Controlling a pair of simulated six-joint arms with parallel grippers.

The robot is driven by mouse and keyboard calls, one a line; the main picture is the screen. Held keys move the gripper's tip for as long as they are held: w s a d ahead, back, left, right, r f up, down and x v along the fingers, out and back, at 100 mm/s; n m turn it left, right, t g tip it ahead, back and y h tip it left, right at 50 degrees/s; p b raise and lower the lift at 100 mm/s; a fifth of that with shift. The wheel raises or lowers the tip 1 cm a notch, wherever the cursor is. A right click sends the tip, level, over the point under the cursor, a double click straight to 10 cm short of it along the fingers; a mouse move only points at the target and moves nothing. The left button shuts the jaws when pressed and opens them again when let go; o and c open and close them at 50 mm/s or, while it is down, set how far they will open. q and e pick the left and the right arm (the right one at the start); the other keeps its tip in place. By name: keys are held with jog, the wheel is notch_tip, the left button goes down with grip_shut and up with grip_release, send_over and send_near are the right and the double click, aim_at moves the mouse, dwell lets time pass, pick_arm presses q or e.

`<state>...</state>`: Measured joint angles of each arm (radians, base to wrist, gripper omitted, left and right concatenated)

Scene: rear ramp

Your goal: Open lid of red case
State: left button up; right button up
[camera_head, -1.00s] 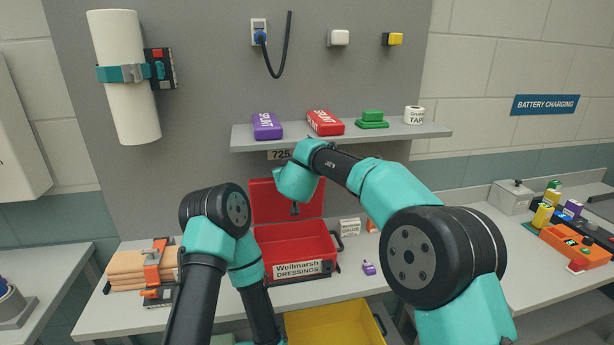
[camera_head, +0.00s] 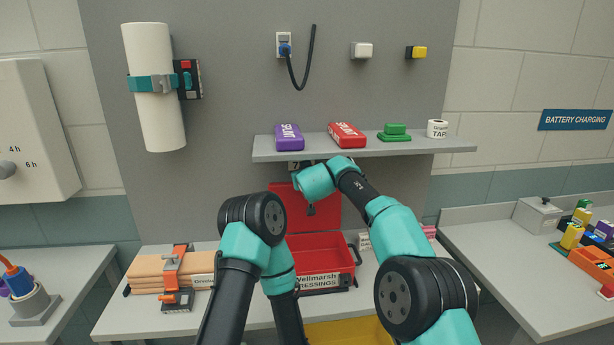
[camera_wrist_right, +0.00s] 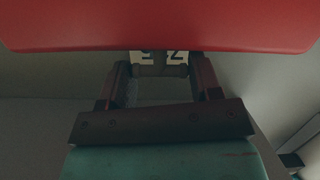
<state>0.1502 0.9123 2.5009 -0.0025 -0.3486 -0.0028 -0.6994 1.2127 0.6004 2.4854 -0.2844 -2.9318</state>
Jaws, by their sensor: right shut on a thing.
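The red case (camera_head: 318,252) stands open on the bench, with a label ending "Wellmarsh DRESSINGS" on its front. Its lid (camera_head: 328,214) stands roughly upright at the back, and its inside looks empty. My right gripper (camera_head: 311,209) is at the lid's face, partly hidden by my own wrist. In the right wrist view the red lid (camera_wrist_right: 160,25) spans the top, and my right gripper (camera_wrist_right: 160,70) is shut on its edge; the fingertips are partly covered. My left arm reaches down in front of the case, and its gripper is out of view.
A shelf (camera_head: 365,148) with purple and red splint packs, a green item and tape runs above the lid. A strapped tan stack (camera_head: 150,272) lies left of the case. A yellow bin (camera_head: 350,333) is below in front. The right bench (camera_head: 490,250) has clear room.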

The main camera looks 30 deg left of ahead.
jog(key=shift+s+a+f, duration=0.15)
jog(key=shift+a+f, duration=0.15)
jog(key=shift+f, duration=0.15)
jog(key=o, duration=1.1)
jog(key=v, duration=1.7)
jog(key=shift+d+r, duration=0.3)
jog(key=shift+r, duration=0.1)
